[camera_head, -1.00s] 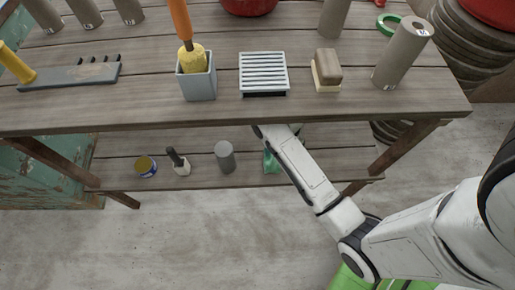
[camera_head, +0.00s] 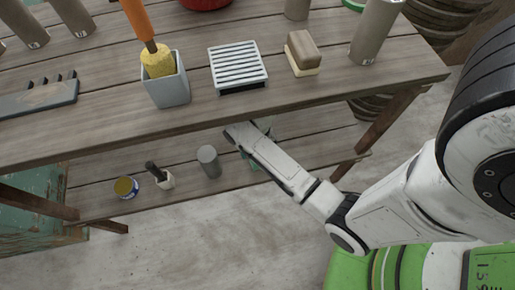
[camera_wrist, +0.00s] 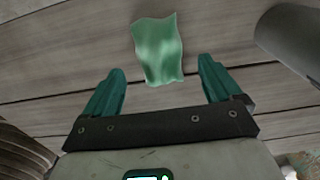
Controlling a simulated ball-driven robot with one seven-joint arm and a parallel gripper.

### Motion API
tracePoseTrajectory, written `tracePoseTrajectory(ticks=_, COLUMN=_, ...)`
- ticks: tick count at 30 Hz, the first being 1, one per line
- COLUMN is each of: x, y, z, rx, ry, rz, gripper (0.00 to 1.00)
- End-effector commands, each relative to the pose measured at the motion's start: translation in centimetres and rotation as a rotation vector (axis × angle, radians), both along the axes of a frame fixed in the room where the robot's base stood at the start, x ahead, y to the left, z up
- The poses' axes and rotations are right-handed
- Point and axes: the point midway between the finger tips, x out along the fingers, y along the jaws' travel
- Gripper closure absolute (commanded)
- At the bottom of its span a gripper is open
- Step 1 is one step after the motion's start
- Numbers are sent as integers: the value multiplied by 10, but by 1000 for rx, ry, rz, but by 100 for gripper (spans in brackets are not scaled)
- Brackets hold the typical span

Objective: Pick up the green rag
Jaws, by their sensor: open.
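The green rag (camera_wrist: 158,50) lies on the wooden lower shelf, crumpled and roughly rectangular. In the wrist view it shows ahead of my gripper (camera_wrist: 159,80), between the lines of the two teal fingers. The fingers are spread wide with nothing between them, and the rag's near edge is close to the level of the fingertips. In the head view only a small part of the rag (camera_head: 253,163) shows beside my arm, and my gripper is hidden behind the arm and the upper shelf's edge.
A grey cylinder (camera_head: 209,161) stands on the lower shelf left of my arm; it also shows in the wrist view (camera_wrist: 290,38). A dark-handled brush (camera_head: 159,176) and a small tin (camera_head: 126,187) stand further left. The upper tabletop (camera_head: 120,118) overhangs my arm.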

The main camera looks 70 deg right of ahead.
Motion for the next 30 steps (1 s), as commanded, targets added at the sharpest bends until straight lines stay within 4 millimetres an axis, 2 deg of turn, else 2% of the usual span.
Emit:
tracePoseTrajectory(ticks=1, x=0, y=0, z=-11, rx=1, ry=2, rz=0, gripper=8)
tracePoseTrajectory(ticks=6, x=0, y=0, z=-36, rx=1, ry=2, rz=0, gripper=8)
tracePoseTrajectory(ticks=15, x=0, y=0, z=-40, rx=0, ry=0, rz=0, gripper=9)
tracePoseTrajectory(ticks=30, x=0, y=0, z=-40, rx=1, ry=1, rz=0, gripper=57)
